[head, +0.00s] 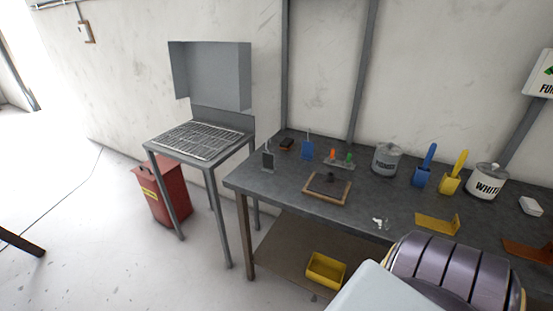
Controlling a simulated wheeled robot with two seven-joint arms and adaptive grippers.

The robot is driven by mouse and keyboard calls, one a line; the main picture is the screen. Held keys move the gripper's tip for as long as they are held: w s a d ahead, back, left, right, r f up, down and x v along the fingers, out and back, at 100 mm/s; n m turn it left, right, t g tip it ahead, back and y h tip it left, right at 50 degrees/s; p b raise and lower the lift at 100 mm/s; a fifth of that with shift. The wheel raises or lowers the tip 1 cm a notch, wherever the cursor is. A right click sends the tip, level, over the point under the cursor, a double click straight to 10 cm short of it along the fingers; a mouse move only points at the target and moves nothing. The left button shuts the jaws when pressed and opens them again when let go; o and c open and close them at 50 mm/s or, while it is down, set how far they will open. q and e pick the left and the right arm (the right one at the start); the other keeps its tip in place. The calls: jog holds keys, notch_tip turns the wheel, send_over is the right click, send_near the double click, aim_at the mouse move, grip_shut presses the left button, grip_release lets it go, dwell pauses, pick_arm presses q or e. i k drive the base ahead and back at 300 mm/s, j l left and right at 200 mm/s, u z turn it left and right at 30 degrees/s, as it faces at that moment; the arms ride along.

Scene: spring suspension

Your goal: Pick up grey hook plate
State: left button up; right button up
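A dark grey plate with a thin upright hook, which looks like the grey hook plate (268,161), stands at the left end of the dark workbench (262,184). A similar blue hook plate (307,150) stands to its right, a little further back. Neither of my grippers is in view, so nothing shows of what they hold.
A small dark block (287,144) lies behind the grey plate. A wood-framed tray (309,194) and a stand with orange and green pieces (338,161) are to the right. Canisters (386,159) and scoops stand further right. A grill-topped table (178,155) is at left.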

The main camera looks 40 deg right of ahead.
aim_at(268, 158)
jog(key=i+j+z, duration=0.2)
jog(key=i+z, duration=0.2)
jog(key=i+j+z, duration=0.9)
jog(key=j, duration=0.3)
jog(key=k+l, duration=0.05)
